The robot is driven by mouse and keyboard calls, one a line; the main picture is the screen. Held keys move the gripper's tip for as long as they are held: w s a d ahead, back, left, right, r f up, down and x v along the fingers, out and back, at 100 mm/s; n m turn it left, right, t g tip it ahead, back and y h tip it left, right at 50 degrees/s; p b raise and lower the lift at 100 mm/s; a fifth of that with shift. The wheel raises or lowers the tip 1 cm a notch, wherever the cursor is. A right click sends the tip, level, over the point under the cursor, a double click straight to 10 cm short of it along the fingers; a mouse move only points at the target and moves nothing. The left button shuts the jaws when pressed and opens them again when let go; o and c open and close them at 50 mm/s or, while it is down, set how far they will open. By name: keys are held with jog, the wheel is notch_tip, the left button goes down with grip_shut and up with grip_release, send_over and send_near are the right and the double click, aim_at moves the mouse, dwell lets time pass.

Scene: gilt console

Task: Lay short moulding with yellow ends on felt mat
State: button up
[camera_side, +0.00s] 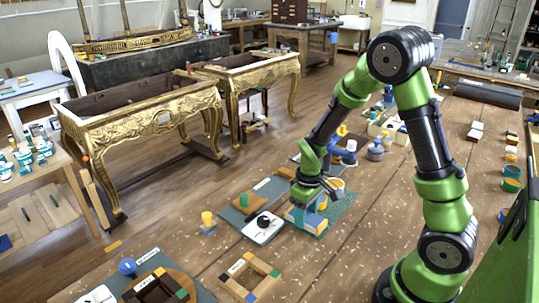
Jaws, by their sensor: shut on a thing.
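My gripper (312,203) points down over the green mat (345,205) near the middle of the table. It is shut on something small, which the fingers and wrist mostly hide. Low pale, tan and blue pieces (303,221) show right under the gripper. I cannot tell which of them is held, or whether it touches the mat. The short moulding with yellow ends cannot be picked out for sure. I cannot tell from this view which mat is felt; a grey mat (267,189) lies left of the gripper.
A square of light mouldings with coloured ends (250,260) lies at the front. A dark frame (160,291) lies front left. A white dish with a black item (263,228) and a yellow-topped cup (207,221) stand left of my gripper. Bare wood is free at front centre.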

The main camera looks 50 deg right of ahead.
jog(key=shift+f, duration=0.15)
jog(key=o, duration=1)
jog(key=shift+o, duration=0.2)
notch_tip(320, 180, up, 11)
jog(key=s+a+r+m+t+y, duration=0.2)
jog(key=s+a+r+m+t, duration=0.2)
jog(key=s+a+r+t, duration=0.3)
jog(key=s+a+r, duration=0.1)
jog(key=a+r, duration=0.3)
jog(key=r, duration=0.2)
jog(key=shift+s, duration=0.3)
